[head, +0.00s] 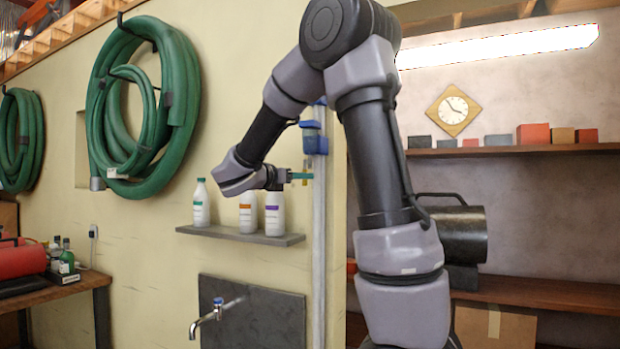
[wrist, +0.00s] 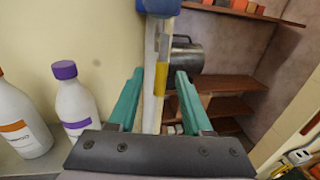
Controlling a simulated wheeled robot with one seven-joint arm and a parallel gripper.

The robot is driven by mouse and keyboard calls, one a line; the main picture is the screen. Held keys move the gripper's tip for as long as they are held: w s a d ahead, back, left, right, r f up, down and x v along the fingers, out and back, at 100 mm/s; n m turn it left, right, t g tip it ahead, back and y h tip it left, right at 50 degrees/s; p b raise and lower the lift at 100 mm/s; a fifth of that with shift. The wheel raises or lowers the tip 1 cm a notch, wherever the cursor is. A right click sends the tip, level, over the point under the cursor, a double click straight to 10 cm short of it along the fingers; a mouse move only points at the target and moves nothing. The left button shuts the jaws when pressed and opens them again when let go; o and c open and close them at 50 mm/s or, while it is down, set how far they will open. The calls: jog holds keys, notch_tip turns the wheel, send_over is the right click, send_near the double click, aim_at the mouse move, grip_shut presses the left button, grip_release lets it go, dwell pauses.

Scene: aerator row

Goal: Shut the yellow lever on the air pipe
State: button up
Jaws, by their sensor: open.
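The air pipe (head: 319,240) runs upright on the wall's edge, with a blue valve body (head: 314,138) on it. In the wrist view the pipe (wrist: 150,60) stands between my fingers, with a blue fitting (wrist: 158,7) at the top. The yellow lever (wrist: 161,78) shows as a short upright piece beside the pipe, between the fingers. My gripper (wrist: 155,78) is open, its teal fingers one on each side of the lever. I cannot tell whether they touch it. In the head view my gripper (head: 301,176) is at the pipe, below the blue valve body.
A shelf (head: 240,236) with white bottles (head: 275,213) stands left of the pipe, below my gripper. A tap (head: 207,316) on a dark panel is lower down. Green hoses (head: 150,110) hang at left. A dark metal canister (head: 458,232) stands behind my arm at right.

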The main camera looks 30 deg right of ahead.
jog(key=x, duration=0.5)
jog(key=shift+w+d, duration=0.1)
jog(key=shift+d, duration=0.2)
grip_shut()
dwell(1.1)
